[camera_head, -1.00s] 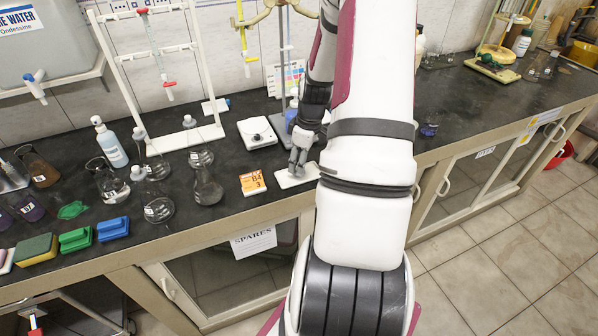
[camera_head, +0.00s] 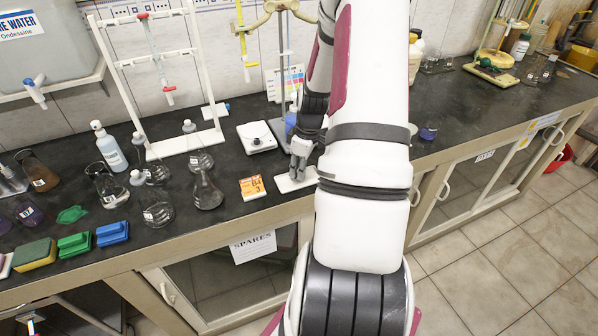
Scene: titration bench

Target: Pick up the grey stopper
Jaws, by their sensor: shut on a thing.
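My gripper (camera_head: 298,170) is low over the white tile (camera_head: 284,186) near the bench's front edge, its grey fingers pointing down. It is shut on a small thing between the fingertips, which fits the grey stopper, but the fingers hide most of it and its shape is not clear. Whether it touches the tile cannot be told. Other pale grey stoppers show at the left, in the necks of flasks: a front one (camera_head: 137,177), one behind it (camera_head: 138,138) and one at the back (camera_head: 189,126).
An orange label block (camera_head: 252,188) lies just left of the tile, with a white balance or stirrer (camera_head: 257,137) behind it. Flasks crowd the left; a conical flask (camera_head: 207,192) stands nearest. My arm covers the middle. The black bench (camera_head: 460,100) at right is mostly clear.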

